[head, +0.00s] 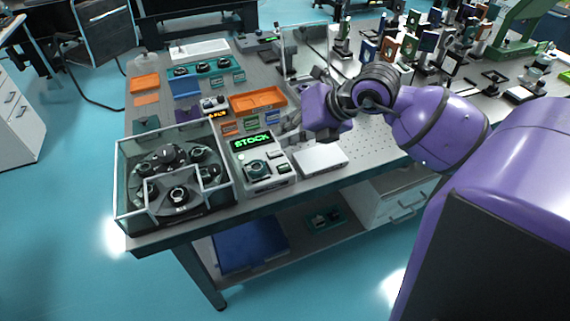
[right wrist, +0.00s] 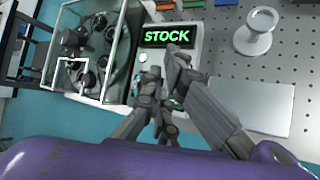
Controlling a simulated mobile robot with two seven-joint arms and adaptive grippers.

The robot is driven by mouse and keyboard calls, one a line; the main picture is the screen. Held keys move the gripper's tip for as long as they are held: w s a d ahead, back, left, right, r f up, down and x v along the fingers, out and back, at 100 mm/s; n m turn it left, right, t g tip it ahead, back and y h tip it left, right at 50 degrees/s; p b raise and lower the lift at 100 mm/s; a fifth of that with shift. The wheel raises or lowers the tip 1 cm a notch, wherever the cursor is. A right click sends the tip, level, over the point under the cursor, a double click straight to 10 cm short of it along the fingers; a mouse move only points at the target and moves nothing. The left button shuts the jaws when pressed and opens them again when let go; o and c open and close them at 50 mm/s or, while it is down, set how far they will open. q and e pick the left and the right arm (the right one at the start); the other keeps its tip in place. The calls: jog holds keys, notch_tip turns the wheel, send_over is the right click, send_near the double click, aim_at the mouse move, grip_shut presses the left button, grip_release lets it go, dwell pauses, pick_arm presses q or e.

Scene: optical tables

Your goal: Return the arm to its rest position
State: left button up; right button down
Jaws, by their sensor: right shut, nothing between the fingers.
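My right arm comes in from the right in the head view, purple with dark joints, and reaches over the optical table (head: 375,152). My right gripper (head: 288,138) is partly hidden by its own wrist in that view. In the right wrist view the gripper (right wrist: 172,75) shows grey fingers, shut and empty, in front of the device with the green STOCK display (right wrist: 167,36). That device (head: 283,181) stands at the table's front edge in the head view. My left gripper does not show.
A glass-walled case (head: 222,190) with a dark carousel stands at the front left corner. A flat white box (head: 320,160) lies right of the STOCK device. Orange trays (head: 257,101) lie behind. Many optical mounts (head: 426,43) crowd the back right. The perforated surface right of the white box is clear.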

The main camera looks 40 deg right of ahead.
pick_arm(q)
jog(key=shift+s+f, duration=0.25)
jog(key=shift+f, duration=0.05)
pick_arm(e)
jog(key=shift+s+f, duration=0.1)
jog(key=s+a+f+m+t+y+p, duration=0.2)
jog(key=s+a+f+m+t+y, duration=0.1)
jog(key=s+a+m+y, duration=0.65)
jog(key=s+d+f+m+t+h+p, duration=0.1)
jog(key=s+d+f+m+t+h, duration=0.15)
jog(key=f+m+h, duration=0.4)
jog(key=s+d+f+m+t+h+p, duration=0.1)
jog(key=s+f+m+h+p, duration=0.1)
jog(key=s+f+m+h, duration=0.35)
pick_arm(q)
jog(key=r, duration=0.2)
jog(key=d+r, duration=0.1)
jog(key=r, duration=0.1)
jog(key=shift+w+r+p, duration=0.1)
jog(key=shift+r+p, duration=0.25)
pick_arm(e)
jog(key=s+a+f+m+g, duration=0.3)
jog(key=s+f+m, duration=0.1)
jog(key=s+f, duration=0.2)
jog(key=s+a+f+m+g, duration=0.3)
jog(key=s+a+f+m, duration=0.1)
jog(key=f, duration=0.4)
jog(key=shift+s+a+f+m, duration=0.3)
jog(key=shift+s+m, duration=0.45)
jog(key=shift+s, duration=0.5)
